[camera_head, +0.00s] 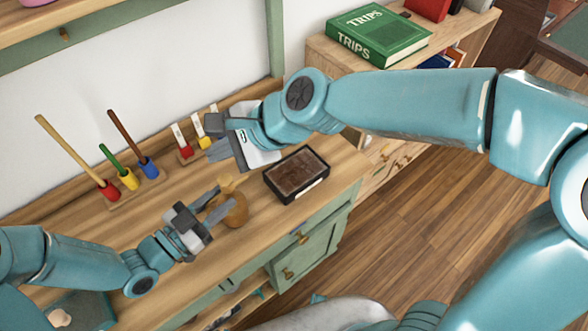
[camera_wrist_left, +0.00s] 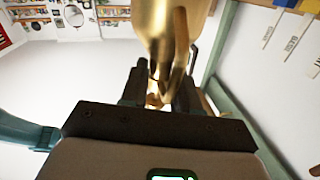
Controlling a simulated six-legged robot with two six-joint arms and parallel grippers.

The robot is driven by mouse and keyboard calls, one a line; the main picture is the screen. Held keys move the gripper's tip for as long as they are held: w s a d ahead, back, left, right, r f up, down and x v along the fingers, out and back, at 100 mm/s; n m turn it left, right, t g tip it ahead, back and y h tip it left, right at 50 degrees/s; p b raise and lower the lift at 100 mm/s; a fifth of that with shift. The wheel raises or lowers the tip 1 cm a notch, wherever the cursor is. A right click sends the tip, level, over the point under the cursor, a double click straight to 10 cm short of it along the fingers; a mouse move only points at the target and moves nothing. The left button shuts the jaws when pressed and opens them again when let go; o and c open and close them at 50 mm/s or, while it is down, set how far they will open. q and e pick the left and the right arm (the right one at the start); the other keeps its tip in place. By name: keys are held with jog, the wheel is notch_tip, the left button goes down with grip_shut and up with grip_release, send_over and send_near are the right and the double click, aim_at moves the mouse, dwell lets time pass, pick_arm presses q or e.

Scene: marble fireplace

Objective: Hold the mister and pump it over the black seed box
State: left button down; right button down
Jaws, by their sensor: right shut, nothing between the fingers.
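The brass mister (camera_head: 237,211) stands on the wooden worktop, partly covered by my left gripper. My left gripper (camera_head: 226,196) has its fingers apart at the mister. In the left wrist view the mister (camera_wrist_left: 158,25) rises in front of the fingers, with its thin curved part between them; firm contact cannot be made out. The black seed box (camera_head: 297,175), filled with brown soil, lies right of the mister near the worktop's front edge. My right gripper (camera_head: 212,152) is shut and empty, above the worktop, left of the seed box and behind the mister.
A wooden rack of tools with red, yellow and blue ends (camera_head: 128,178) stands at the back left. Labelled markers (camera_head: 184,142) stand behind my right gripper. A green book (camera_head: 378,35) lies on the shelf at the back right. The left front worktop is fairly clear.

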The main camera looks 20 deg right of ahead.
pick_arm(q)
jog(key=c, duration=0.8)
grip_release()
jog(key=shift+w, duration=0.1)
pick_arm(e)
jog(key=shift+w, duration=0.1)
pick_arm(q)
jog(key=shift+o, duration=0.2)
jog(key=shift+a, duration=0.1)
